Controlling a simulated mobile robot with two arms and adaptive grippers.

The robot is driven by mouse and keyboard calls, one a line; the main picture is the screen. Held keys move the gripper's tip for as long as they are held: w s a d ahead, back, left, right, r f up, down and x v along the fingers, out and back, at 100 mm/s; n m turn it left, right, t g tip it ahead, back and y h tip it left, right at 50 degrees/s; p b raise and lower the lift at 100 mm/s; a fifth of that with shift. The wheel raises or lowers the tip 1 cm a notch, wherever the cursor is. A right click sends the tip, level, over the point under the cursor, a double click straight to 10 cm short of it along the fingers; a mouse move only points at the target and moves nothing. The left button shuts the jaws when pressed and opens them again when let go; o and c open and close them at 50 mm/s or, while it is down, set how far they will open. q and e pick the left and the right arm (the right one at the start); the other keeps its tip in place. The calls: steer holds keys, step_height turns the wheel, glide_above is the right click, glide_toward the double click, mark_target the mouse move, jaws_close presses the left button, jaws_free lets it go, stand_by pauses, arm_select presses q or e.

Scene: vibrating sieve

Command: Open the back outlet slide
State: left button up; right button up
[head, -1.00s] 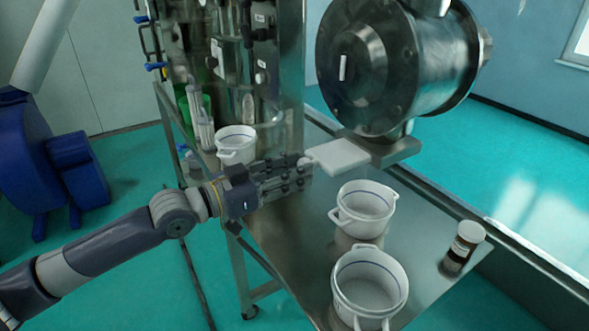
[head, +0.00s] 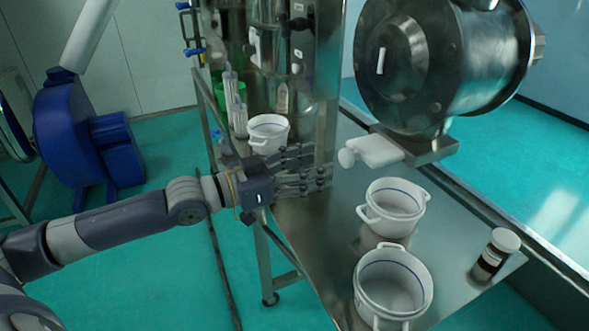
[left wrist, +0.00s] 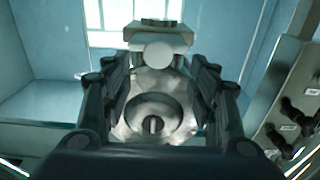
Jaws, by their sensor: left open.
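A white slide plate (head: 378,151) with a round white knob (head: 346,158) sticks out to the left from the steel outlet block (head: 430,150) under the big drum. My left gripper (head: 326,167) is open and empty, its fingers pointing at the knob from the left, with a small gap between. In the left wrist view the knob (left wrist: 159,54) shows face-on between my two fingers (left wrist: 160,88), toward the top, with the white plate behind it. I cannot tell from this whether the outlet itself is open. My right gripper is in neither view.
Two white handled pots (head: 395,207) and (head: 392,285) stand on the steel table (head: 440,225) below the outlet. A brown jar (head: 495,253) stands at right. A steel cabinet (head: 300,70) and another pot (head: 268,133) are behind my gripper.

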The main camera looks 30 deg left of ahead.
arm_select(q)
steer(key=v, duration=0.4)
stand_by(0.4)
stand_by(0.4)
